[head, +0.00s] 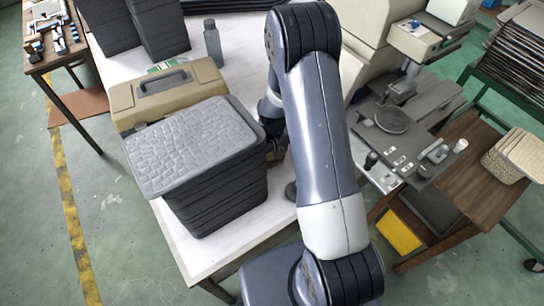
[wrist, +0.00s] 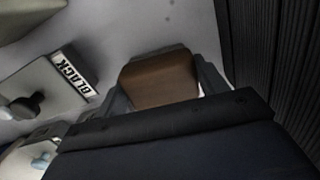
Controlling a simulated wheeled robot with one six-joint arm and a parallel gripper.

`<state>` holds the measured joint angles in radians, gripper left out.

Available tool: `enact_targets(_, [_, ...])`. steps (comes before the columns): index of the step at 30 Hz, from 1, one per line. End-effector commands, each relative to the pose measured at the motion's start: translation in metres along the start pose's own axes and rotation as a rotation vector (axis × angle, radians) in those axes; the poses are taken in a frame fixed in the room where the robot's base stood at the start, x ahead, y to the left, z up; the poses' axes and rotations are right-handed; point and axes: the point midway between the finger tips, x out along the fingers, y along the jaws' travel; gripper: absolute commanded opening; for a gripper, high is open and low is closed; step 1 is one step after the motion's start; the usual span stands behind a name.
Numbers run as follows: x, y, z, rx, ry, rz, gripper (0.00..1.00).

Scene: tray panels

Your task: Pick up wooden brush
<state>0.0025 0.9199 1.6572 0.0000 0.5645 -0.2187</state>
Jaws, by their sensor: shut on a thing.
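The wooden brush shows as a brown rounded block (wrist: 158,80) in the wrist view. My gripper (wrist: 165,75) is shut on it, with a dark finger on each side. Below the brown block, the dark gripper body hides the rest of the brush. In the head view my own arm covers most of the gripper, and I cannot see the brush there. The gripper is low over the white table (head: 250,235), just right of the stack of tray panels. I cannot tell whether the brush touches the table.
The stack of dark tray panels (head: 215,185) stands close on the left; its dark side (wrist: 270,45) fills the wrist view's right. A beige toolbox (head: 170,93) and grey bottle (head: 213,45) stand behind. A machine (head: 405,125) stands right.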

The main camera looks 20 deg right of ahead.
Motion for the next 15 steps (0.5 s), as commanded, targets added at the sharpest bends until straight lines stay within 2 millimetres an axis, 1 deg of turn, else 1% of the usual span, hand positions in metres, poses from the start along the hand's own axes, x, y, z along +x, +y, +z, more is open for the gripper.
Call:
enact_targets(3, [0.000,0.000,0.000,0.000,0.000,0.000,0.44])
enact_targets(10, [-0.002,0.000,0.000,0.000,0.001,0.000,0.44])
enact_targets(13, [-0.009,0.000,-0.001,0.000,0.003,0.001,0.44])
enact_targets(15, [-0.017,0.000,-0.001,0.000,0.004,0.001,0.44])
